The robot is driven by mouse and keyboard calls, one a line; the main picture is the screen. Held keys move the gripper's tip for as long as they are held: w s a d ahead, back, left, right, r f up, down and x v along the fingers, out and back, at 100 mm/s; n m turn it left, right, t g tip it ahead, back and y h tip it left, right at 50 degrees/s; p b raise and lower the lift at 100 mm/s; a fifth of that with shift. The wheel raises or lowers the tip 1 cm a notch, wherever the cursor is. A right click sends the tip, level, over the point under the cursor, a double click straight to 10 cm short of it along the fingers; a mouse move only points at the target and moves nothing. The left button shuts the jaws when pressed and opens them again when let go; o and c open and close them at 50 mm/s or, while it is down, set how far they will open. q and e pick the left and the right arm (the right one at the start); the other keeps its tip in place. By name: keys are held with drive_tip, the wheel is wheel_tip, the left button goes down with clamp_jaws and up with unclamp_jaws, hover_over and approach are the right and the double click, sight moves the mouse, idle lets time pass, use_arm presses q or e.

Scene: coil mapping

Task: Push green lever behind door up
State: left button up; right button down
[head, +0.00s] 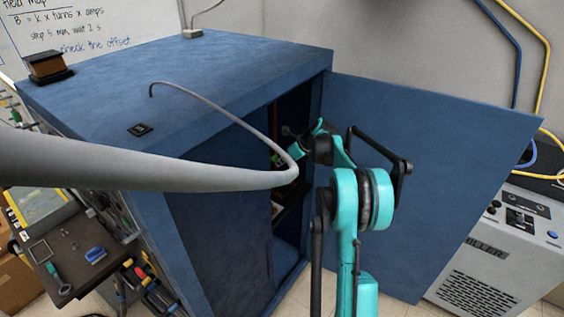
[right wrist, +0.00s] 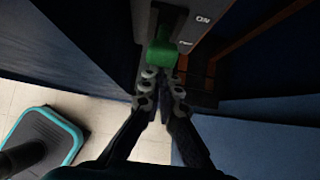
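The green lever (right wrist: 162,50) shows in the right wrist view on a dark switch unit with a grey face marked "ON", inside the blue cabinet (head: 200,70). The blue door (head: 430,160) stands open to the right. My right gripper (right wrist: 163,76) points at the lever, its two dark fingers close together with their tips at the lever's near end. I cannot tell whether they touch or grip it. In the head view my teal right arm reaches into the cabinet opening and its fingertips are hidden. My left gripper is not in view.
A grey chiller (head: 495,255) stands right of the door. A tool shelf (head: 75,255) is at the left. Pale floor shows below the door.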

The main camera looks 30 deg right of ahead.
drive_tip(key=shift+w+r, duration=0.15)
drive_tip(key=shift+r, duration=0.05)
wheel_tip(320, 180, down, 4)
drive_tip(key=s+b, duration=0.2)
drive_tip(key=b, duration=0.1)
drive_tip(key=p+v, duration=0.2)
drive_tip(key=v, duration=0.8)
drive_tip(key=shift+d+r, duration=0.2)
drive_tip(key=shift+r, duration=0.3)
